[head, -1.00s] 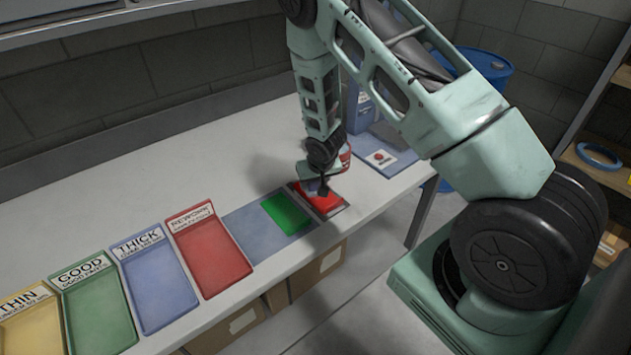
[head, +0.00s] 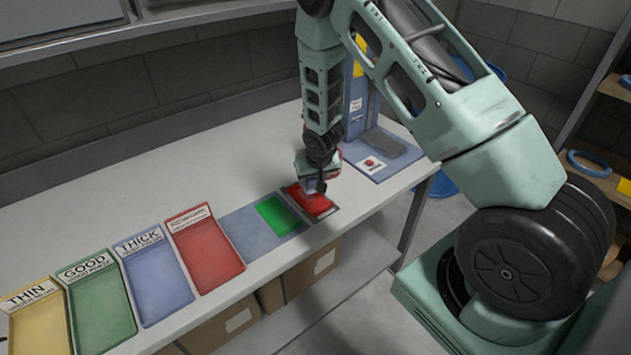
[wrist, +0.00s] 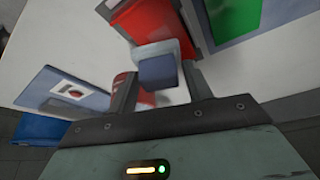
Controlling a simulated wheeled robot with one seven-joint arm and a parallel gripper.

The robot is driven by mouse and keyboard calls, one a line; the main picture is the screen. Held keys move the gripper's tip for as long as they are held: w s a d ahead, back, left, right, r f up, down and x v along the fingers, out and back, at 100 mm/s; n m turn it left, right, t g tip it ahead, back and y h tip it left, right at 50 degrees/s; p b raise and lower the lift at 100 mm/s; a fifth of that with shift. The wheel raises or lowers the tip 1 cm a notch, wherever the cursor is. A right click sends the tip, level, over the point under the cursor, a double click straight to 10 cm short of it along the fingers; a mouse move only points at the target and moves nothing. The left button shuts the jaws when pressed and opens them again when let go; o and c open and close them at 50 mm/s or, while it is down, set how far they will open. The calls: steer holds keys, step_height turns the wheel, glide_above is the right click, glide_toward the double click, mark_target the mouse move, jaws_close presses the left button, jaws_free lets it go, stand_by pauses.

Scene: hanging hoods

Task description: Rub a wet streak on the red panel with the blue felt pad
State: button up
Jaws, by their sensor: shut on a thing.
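The red panel (head: 319,204) lies in a dark frame near the table's front edge, right of the green panel (head: 278,214). My gripper (head: 314,187) points down over the far part of the red panel. In the wrist view, its fingers are shut on the blue felt pad (wrist: 157,70), a small blue block with a paler lower part. The red panel also shows there (wrist: 148,18), just beyond the pad. I cannot tell whether the pad touches the panel. No wet streak can be made out; the gripper and pad hide part of the surface.
Labelled trays stand to the left, the nearest being the red rework tray (head: 208,252). A blue board (head: 375,171) with a grey block and a card lies right of the panel. A red can-like thing (wrist: 121,80) stands close beside one finger. The table behind the trays is clear.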

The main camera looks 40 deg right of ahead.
steer(key=shift+r+p, duration=0.6)
steer(key=shift+r, duration=0.65)
